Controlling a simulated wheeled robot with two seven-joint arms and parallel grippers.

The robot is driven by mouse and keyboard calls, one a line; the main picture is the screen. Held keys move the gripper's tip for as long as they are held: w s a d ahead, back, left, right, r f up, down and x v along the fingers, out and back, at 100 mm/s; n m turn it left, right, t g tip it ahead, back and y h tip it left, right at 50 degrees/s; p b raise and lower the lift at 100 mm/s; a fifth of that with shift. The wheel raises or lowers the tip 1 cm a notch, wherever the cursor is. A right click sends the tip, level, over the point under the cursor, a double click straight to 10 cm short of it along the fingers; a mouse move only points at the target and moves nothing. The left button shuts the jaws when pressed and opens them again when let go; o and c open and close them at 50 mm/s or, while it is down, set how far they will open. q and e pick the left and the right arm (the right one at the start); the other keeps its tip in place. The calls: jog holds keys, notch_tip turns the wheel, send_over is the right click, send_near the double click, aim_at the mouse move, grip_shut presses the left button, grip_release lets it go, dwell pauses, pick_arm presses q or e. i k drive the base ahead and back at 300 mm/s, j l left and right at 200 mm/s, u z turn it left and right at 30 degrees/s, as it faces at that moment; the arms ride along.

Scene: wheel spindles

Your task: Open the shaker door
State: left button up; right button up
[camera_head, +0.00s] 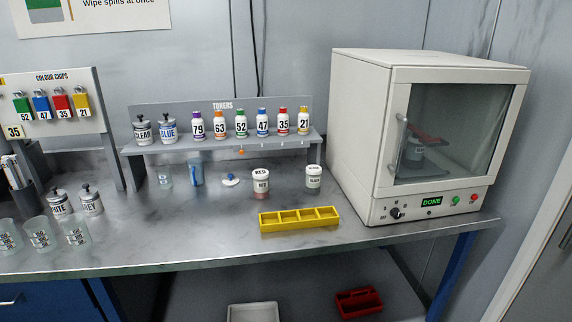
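The shaker (363,130) is a cream box cabinet at the right end of the metal bench. Its door (457,125) is closed, with a large dark window in a pale frame. A vertical bar handle (402,130) runs along the door's left side. The green display (431,201) below the door reads DONE. Neither of my grippers shows in the head view.
A yellow tray (299,219) with several compartments lies on the bench left of the shaker. Lidded jars (261,184) stand behind it, below the toner shelf (225,145). Clear cups (77,233) stand at the left. The bench front between cups and tray is clear.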

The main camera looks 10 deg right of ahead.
aim_at(402, 79)
jog(key=k+l+z, duration=0.15)
jog(key=l, duration=1.35)
jog(key=i, duration=0.1)
